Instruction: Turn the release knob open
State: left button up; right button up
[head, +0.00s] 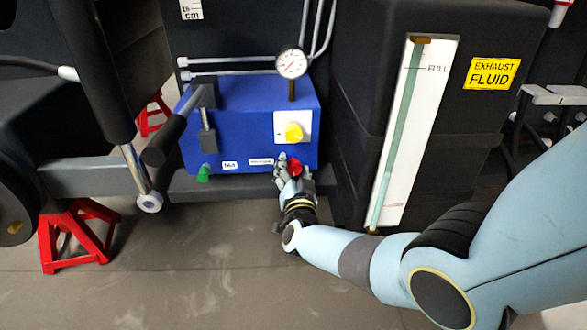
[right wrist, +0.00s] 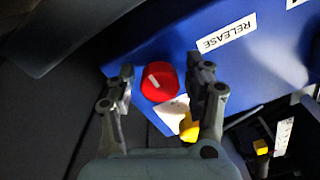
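The release knob (head: 295,168) is red and sits low on the right front of a blue box (head: 235,125). My right gripper (head: 287,163) is at the knob, reaching up from below. In the right wrist view the round red knob (right wrist: 160,84) carries a short white pointer mark, slanted. The fingers of my right gripper (right wrist: 163,72) stand open on either side of it, with a small gap on each side. A white RELEASE label (right wrist: 227,33) is on the blue face beside it. My left gripper is not in view.
A yellow knob (head: 293,132) on a white plate and a pressure gauge (head: 291,63) are above the red knob. A black tank (head: 365,100) with a level strip stands close on the right. A lever (head: 180,120) and a red stand (head: 76,235) are on the left.

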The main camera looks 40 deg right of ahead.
jog(key=shift+o, duration=0.2)
jog(key=shift+r, duration=0.1)
jog(key=shift+s, duration=0.1)
jog(key=v, duration=1.1)
jog(key=shift+s+a, duration=0.2)
jog(key=shift+s, duration=0.15)
